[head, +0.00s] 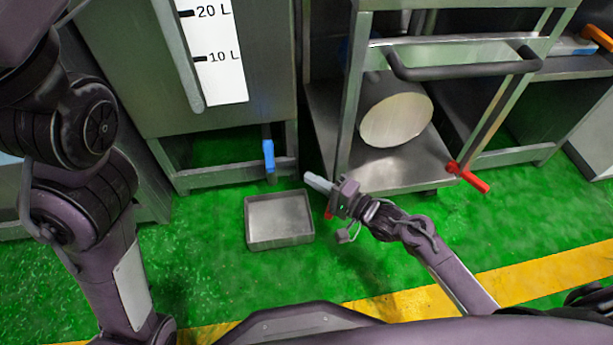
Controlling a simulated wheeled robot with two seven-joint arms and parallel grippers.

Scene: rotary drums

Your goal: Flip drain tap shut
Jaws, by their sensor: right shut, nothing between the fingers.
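The drain tap has a blue handle (269,155) that hangs roughly vertical at the lower front of the grey tank (226,110). My right gripper (318,182) is shut and empty, to the right of and slightly below the blue handle, apart from it. Its fingers point left towards the handle. My left arm (85,130) comes in along the left side; its gripper is out of view.
A shallow metal tray (280,240) lies on the green floor below the tap. A steel cart (390,170) carrying a pale cylinder (396,115) stands to the right, with a red lever (470,177) at its corner. A yellow stripe (540,272) crosses the floor.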

